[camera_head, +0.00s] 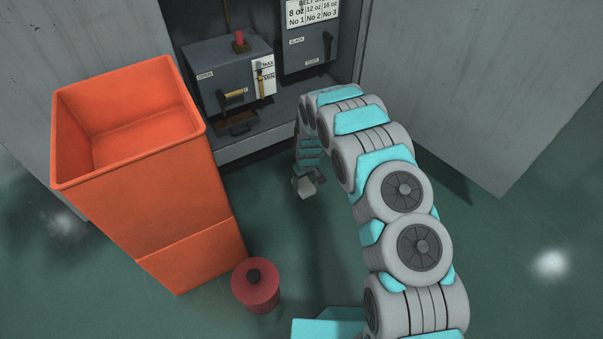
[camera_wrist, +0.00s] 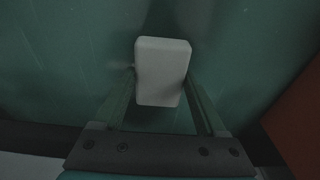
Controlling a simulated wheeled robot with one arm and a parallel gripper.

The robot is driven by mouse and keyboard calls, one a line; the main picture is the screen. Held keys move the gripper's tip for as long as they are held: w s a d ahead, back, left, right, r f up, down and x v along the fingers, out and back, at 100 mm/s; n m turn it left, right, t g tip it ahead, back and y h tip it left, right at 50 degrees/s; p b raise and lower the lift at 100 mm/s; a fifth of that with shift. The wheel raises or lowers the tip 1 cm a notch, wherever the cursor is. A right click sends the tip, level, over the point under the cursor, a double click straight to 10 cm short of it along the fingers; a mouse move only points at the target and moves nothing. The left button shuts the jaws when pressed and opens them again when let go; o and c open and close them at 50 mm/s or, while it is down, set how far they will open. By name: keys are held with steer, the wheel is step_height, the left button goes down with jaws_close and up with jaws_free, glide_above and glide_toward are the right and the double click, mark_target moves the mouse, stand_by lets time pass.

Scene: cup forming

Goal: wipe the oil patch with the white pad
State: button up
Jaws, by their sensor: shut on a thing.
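The white pad (camera_wrist: 162,72) is between the fingers of my gripper (camera_wrist: 162,85) in the wrist view, held at its sides. In the head view, the pad (camera_head: 305,187) shows small and pale at the end of my arm, with my gripper (camera_head: 308,178) low in front of the grey cabinet. The green floor lies beyond the pad in the wrist view. I cannot tell whether the pad touches the floor. I cannot make out an oil patch in either view.
A tall, open-topped orange bin (camera_head: 150,205) stands at the left. A red can (camera_head: 256,286) with a dark cap stands on the floor beside it. The grey machine box (camera_head: 225,75) sits in the open cabinet behind. Green floor (camera_head: 500,260) is clear at the right.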

steer(key=shift+r, duration=1.65)
steer(key=shift+d, duration=0.1)
